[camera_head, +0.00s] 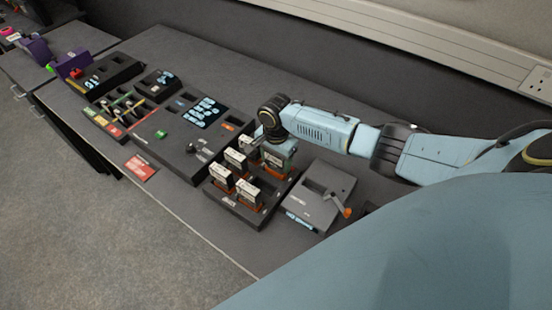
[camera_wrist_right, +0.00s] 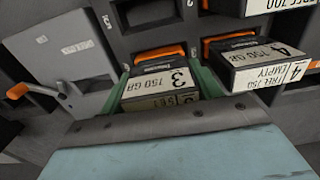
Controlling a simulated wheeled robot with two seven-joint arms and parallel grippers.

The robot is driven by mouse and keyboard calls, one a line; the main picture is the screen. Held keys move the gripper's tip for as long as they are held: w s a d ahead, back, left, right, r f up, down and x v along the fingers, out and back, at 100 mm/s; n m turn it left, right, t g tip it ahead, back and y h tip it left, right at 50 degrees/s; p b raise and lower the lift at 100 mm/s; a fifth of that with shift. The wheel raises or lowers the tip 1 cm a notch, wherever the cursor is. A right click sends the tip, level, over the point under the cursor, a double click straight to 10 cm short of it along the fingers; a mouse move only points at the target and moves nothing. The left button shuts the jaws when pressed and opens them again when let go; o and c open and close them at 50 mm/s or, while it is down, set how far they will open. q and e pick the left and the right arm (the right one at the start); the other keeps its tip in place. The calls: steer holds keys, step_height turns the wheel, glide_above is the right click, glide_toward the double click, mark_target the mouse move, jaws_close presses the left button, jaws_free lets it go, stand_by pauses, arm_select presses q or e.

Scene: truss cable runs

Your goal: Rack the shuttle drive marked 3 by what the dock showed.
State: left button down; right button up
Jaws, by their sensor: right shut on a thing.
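The shuttle drive marked 3 (camera_wrist_right: 160,84) shows in the right wrist view, with a white label reading 3 and 150 GB. My right gripper (camera_wrist_right: 160,92) has its green fingers on both sides of it and is shut on it. In the head view my right gripper (camera_head: 277,150) is over the back right of a black slotted tray (camera_head: 240,212). Whether the drive sits in a slot or is lifted I cannot tell. A grey box with an orange-tipped lever (camera_head: 318,190) stands just right of the tray. My left gripper is not in view.
Several other drives stand in the tray, including one marked 4 (camera_wrist_right: 262,66) labelled EMPTY, close to my gripper. A dark panel with a blue-lettered screen (camera_head: 205,110) lies left. A red card (camera_head: 140,168) lies near the front edge. Bare tabletop lies behind the tray.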

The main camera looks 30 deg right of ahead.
steer(key=shift+f, duration=0.5)
steer(key=o, duration=1.6)
step_height(320, 180, up, 5)
steer(key=p, duration=0.6)
steer(key=shift+r, duration=0.15)
steer(key=shift+r+p, duration=0.95)
steer(key=shift+r, duration=0.15)
steer(key=shift+f, duration=0.1)
